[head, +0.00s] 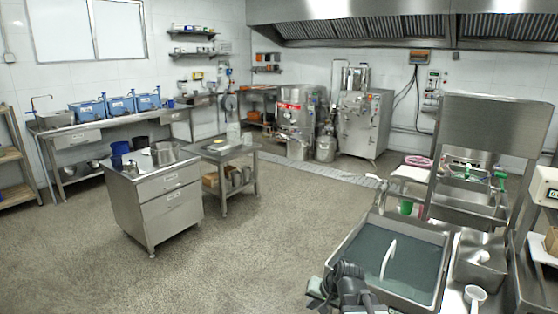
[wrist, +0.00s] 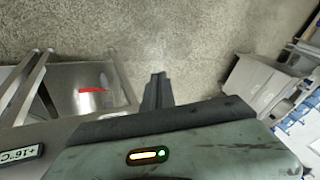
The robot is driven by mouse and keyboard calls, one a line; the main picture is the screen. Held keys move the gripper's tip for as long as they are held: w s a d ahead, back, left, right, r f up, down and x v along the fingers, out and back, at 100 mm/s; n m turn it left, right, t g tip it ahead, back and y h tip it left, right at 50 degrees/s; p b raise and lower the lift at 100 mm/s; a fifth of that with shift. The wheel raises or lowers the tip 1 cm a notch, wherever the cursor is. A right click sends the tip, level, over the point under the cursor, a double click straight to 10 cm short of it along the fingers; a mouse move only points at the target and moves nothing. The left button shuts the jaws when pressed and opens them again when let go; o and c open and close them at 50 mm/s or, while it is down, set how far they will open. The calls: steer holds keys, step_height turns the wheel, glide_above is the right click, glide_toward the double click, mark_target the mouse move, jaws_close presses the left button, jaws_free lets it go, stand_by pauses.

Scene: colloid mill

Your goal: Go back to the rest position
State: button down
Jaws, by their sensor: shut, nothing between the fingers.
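My gripper (wrist: 158,77) shows in the wrist view with its dark fingers together and nothing between them. The speckled floor lies beyond the fingertips. In the head view my folded arm shows at the bottom, in front of a steel basin (head: 350,248) with grey-green contents and a white curved piece in it. I cannot make out the fingertips there.
A steel drawer cabinet (head: 168,198) and a low steel table (head: 232,155) stand mid-room with open floor (head: 265,240) around them. A steel sink unit (head: 465,205) is at right. In the wrist view, a steel surface with a red strip (wrist: 95,90) is close at left.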

steer(key=s+d+f+n+g+h, duration=0.35)
steer(key=s+d, duration=0.25)
steer(key=s, duration=0.4)
step_height(320, 180, up, 14)
steer(key=g+p, duration=0.1)
steer(key=p, duration=1.2)
steer(key=shift+s+m, duration=0.35)
steer(key=shift+f, duration=0.1)
steer(key=shift+d, duration=0.1)
